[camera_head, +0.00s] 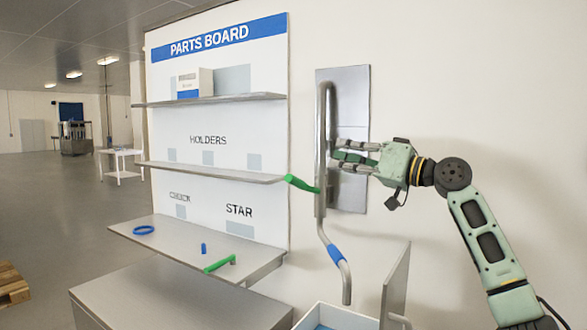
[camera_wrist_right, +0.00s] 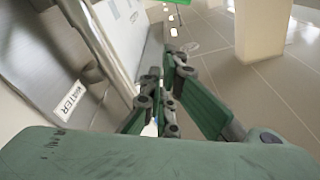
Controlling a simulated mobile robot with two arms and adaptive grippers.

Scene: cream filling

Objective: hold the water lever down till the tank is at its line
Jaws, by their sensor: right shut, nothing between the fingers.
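The water lever (camera_head: 302,184) is a green handle sticking out to the left of an upright steel pipe (camera_head: 321,150). The pipe's spout has a blue band (camera_head: 335,254) and points down over an open tank (camera_head: 308,319) with blue inside, cut off by the bottom edge. The tank's line cannot be seen. My right gripper (camera_head: 336,157) is shut and empty, just right of the pipe and above the lever's height. In the right wrist view its fingers (camera_wrist_right: 163,78) show beside the pipe (camera_wrist_right: 98,45), and a green piece (camera_wrist_right: 175,2) shows at the top edge. My left gripper is not in view.
A steel plate (camera_head: 352,100) backs the pipe; a WATER label (camera_wrist_right: 70,100) shows in the wrist view. The parts board (camera_head: 215,115) stands left, its lower shelf (camera_head: 170,240) holding a blue ring (camera_head: 144,230) and a green piece (camera_head: 219,264). A grey panel (camera_head: 396,285) stands right of the tank.

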